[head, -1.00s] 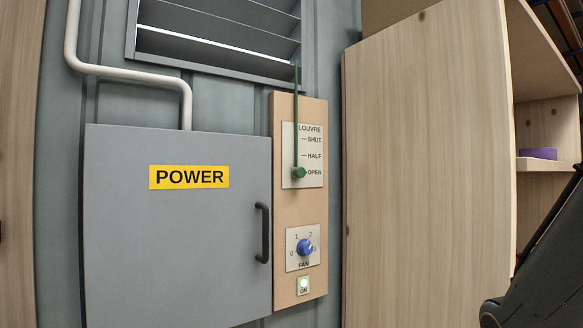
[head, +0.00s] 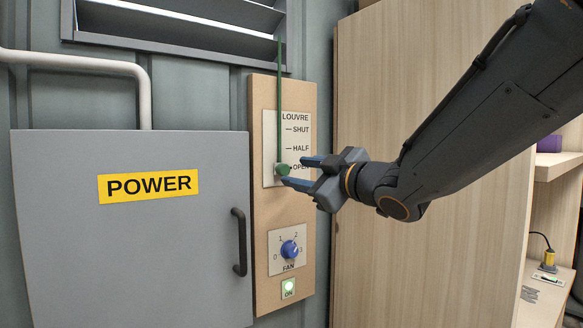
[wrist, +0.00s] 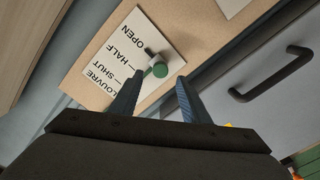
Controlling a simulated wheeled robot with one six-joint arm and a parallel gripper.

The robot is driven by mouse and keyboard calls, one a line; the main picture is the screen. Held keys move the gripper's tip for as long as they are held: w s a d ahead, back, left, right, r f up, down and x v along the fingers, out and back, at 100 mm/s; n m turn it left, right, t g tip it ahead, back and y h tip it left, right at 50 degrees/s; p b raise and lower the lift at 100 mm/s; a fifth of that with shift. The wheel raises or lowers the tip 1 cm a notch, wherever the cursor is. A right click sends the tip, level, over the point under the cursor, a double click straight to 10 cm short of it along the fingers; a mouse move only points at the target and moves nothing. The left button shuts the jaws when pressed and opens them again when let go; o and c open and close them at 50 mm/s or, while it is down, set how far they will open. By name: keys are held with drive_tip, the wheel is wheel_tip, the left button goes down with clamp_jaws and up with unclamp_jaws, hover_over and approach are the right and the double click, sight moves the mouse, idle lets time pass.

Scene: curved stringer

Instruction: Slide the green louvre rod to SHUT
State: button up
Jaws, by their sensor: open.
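The green louvre rod (head: 280,95) runs down from the louvre vent to a green knob (head: 282,169) level with the OPEN mark on the label plate (head: 272,140). SHUT is the top mark and HALF is between. My gripper (head: 294,172) is in front of the panel at the right of the knob, its two blue-grey fingers pointing left at it. In the wrist view, the knob (wrist: 159,69) is just beyond and between the open fingertips (wrist: 158,82). The fingers do not appear to grip it.
Below are the blue fan knob (head: 289,249) and a lit green ON button (head: 288,288). The grey POWER cabinet (head: 130,230) with a black handle (head: 239,242) is at left. A wooden cabinet (head: 420,240) stands at right. The louvre vent (head: 185,30) is above.

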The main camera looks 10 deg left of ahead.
sight(285, 169)
drive_tip(key=shift+p+x, duration=0.5)
drive_tip(key=shift+x, duration=1.8)
clamp_jaws()
drive_tip(key=shift+r, duration=0.1)
